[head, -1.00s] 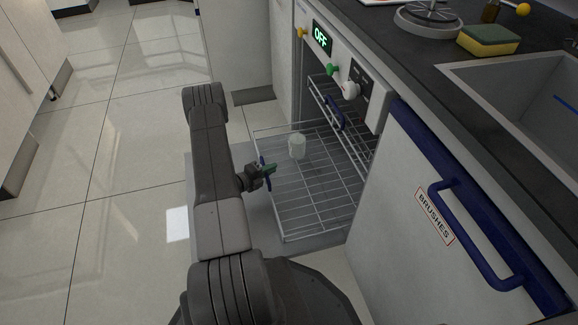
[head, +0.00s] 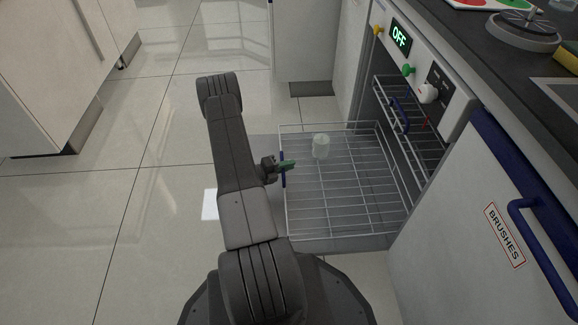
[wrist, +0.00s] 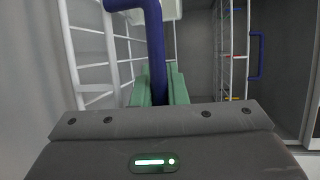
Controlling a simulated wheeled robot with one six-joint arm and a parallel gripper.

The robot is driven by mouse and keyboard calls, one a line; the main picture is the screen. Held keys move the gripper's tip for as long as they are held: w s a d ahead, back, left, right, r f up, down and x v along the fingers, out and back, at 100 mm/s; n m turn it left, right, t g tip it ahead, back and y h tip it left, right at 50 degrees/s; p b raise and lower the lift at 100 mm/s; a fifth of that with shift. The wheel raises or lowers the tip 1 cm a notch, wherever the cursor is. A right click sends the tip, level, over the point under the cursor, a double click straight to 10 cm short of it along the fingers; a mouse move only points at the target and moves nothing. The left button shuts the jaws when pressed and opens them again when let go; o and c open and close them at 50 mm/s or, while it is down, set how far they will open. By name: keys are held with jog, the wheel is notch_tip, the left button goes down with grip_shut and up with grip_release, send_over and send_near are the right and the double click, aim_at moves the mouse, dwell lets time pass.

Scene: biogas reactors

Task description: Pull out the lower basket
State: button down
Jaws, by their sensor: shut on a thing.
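The lower basket (head: 345,205) is a wire rack pulled well out of the washer over its lowered door. A pale translucent jar (head: 320,146) stands in it near the back left. My gripper (head: 287,165) is at the basket's left, outer side, shut on its blue handle (head: 283,177). In the wrist view the green fingers (wrist: 158,88) close around the blue handle bar (wrist: 155,45). The upper basket (head: 408,130), with its own blue handle, is inside the washer opening.
A "BRUSHES" cabinet (head: 455,215) with a blue handle stands to the right of the basket. Open tiled floor (head: 110,210) lies to the left. A counter with a round metal stand (head: 523,32) is above.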

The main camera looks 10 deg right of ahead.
jog(key=c, duration=1.7)
grip_release()
jog(key=p+v, duration=0.3)
jog(key=v, duration=1)
jog(key=shift+a+r+p, duration=0.1)
jog(key=shift+a+p, duration=0.25)
jog(key=shift+p, duration=0.05)
jog(key=b+x, duration=0.3)
jog(key=x, duration=0.9)
jog(key=shift+s, duration=0.1)
jog(key=shift+b+x, duration=0.4)
jog(key=shift+x, duration=0.55)
